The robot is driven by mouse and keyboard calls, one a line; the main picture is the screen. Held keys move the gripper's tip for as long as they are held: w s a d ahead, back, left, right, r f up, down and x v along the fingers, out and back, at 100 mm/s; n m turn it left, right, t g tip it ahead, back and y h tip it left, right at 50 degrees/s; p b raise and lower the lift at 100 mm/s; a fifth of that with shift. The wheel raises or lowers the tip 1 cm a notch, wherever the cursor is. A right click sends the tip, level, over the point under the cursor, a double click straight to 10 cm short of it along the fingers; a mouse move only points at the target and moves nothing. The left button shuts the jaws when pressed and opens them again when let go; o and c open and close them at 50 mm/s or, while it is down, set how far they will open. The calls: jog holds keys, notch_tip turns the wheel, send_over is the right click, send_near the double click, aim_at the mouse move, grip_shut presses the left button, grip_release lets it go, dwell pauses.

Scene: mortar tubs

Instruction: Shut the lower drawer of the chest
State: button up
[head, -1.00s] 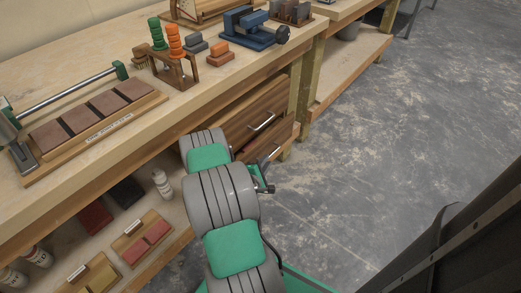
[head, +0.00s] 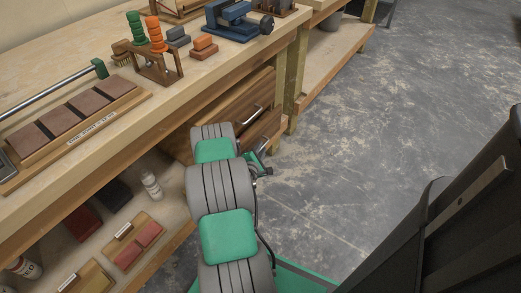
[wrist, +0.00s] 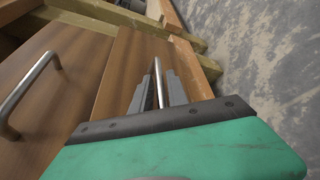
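The brown wooden chest stands under the workbench, partly hidden by my arm. Its lower drawer (head: 267,128) shows just beyond my gripper (head: 262,164); how far it stands out is hard to tell. In the wrist view, the lower drawer's front (wrist: 122,72) fills the middle. Its metal bar handle (wrist: 158,78) lies between the two grey fingers of my gripper (wrist: 159,92), which sit close on both sides of it. The upper drawer's handle (wrist: 32,88) is free at the left, and it also shows in the head view (head: 251,115).
A lower shelf (head: 175,208) holds a white bottle (head: 151,184) and small trays. A wooden post (head: 296,75) stands right of the chest. Concrete floor is open to the right.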

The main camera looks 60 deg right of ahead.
grip_shut()
dwell(1.2)
